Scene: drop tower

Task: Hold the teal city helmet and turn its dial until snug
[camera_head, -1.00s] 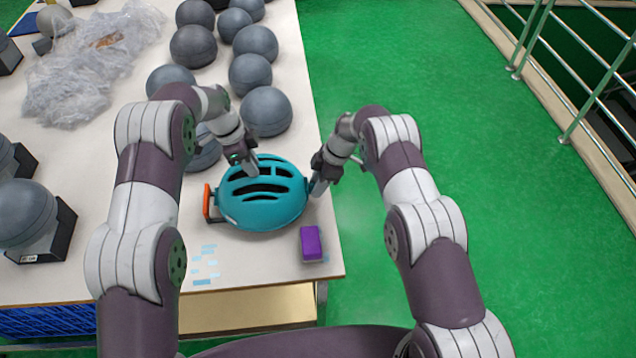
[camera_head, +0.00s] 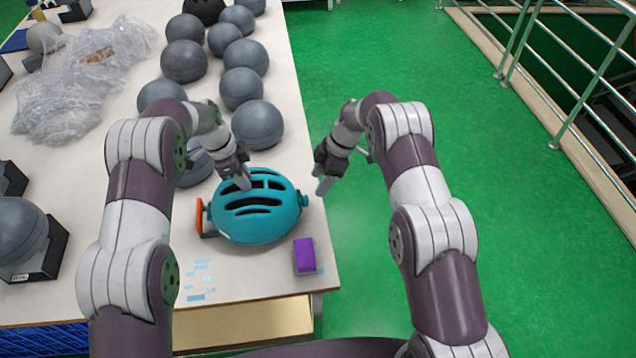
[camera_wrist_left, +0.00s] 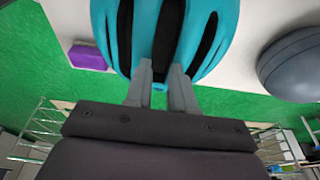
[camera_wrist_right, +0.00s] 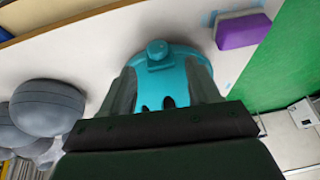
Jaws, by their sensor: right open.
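The teal helmet (camera_head: 255,212), with dark vents, rests near the table's right edge. Its small teal dial (camera_head: 304,200) sticks out on its right side; the right wrist view also shows the dial (camera_wrist_right: 158,50). My left gripper (camera_head: 242,182) is at the helmet's far upper side. In the left wrist view its fingers (camera_wrist_left: 163,88) are close together against the shell, shut on it. My right gripper (camera_head: 325,184) is open and empty, just beyond the dial and apart from it. In the right wrist view its fingers (camera_wrist_right: 163,88) stand wide apart, with the dial ahead between them.
A purple block (camera_head: 305,256) lies in front of the helmet at the table's (camera_head: 130,240) near right corner. An orange piece (camera_head: 199,216) stands at the helmet's left. Several grey balls (camera_head: 257,125) line the table behind. Green floor (camera_head: 400,60) is open to the right.

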